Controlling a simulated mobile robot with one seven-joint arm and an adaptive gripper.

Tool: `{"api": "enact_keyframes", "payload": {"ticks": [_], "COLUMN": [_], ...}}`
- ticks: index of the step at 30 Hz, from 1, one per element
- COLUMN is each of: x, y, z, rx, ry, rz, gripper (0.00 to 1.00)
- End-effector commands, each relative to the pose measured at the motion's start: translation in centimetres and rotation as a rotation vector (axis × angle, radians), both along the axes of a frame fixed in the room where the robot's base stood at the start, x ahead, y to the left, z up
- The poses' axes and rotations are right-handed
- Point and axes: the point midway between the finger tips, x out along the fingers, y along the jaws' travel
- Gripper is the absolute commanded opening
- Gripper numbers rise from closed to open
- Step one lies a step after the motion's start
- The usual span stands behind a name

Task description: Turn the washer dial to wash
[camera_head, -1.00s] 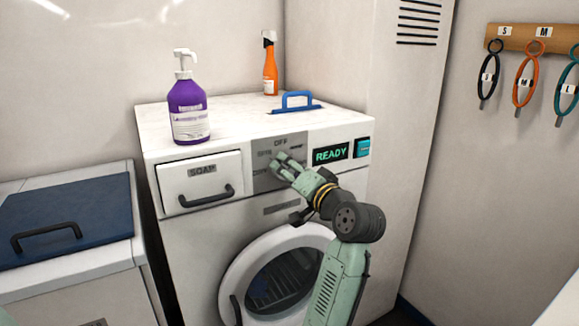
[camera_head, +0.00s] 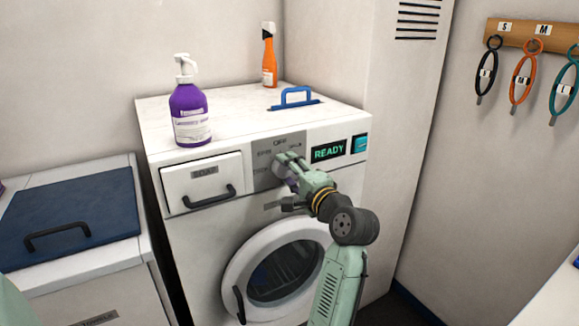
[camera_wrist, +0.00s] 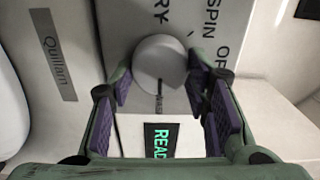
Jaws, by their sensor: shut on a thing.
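The washer dial is a round grey knob, seen in the wrist view (camera_wrist: 160,60) between the purple pads of my gripper (camera_wrist: 161,88). My gripper is shut on it. In the head view my gripper (camera_head: 287,168) covers the dial on the washer's (camera_head: 200,236) grey control plate (camera_head: 263,180). OFF stands above the dial, with SPIN and another word at its left and a word at its upper right. In the wrist view a word beside the knob is partly hidden. I cannot tell where the dial points. The display (camera_head: 328,151) reads READY.
A teal button (camera_head: 360,144) is right of the display, and a soap drawer (camera_head: 201,180) left of the plate. A purple pump bottle (camera_head: 190,115), orange spray bottle (camera_head: 269,58) and blue handle (camera_head: 296,98) are on top. The round door (camera_head: 280,270) is below.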

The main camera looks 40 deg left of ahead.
Motion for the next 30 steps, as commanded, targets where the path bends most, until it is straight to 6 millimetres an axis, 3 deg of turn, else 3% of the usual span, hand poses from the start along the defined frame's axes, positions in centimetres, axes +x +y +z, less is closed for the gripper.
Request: {"api": "enact_keyframes", "payload": {"ticks": [18,19,27,30], "x": [0.02,0.03,0.02,0.02], "y": [-0.02,-0.01,-0.01,-0.01], "z": [-0.05,-0.05,-0.04,-0.03], "rx": [0.015,0.015,0.015,0.015], "ry": [0.037,0.037,0.035,0.035], "rz": [0.000,0.000,0.000,0.000], "gripper": [0.15,0.45,0.62,0.62]}}
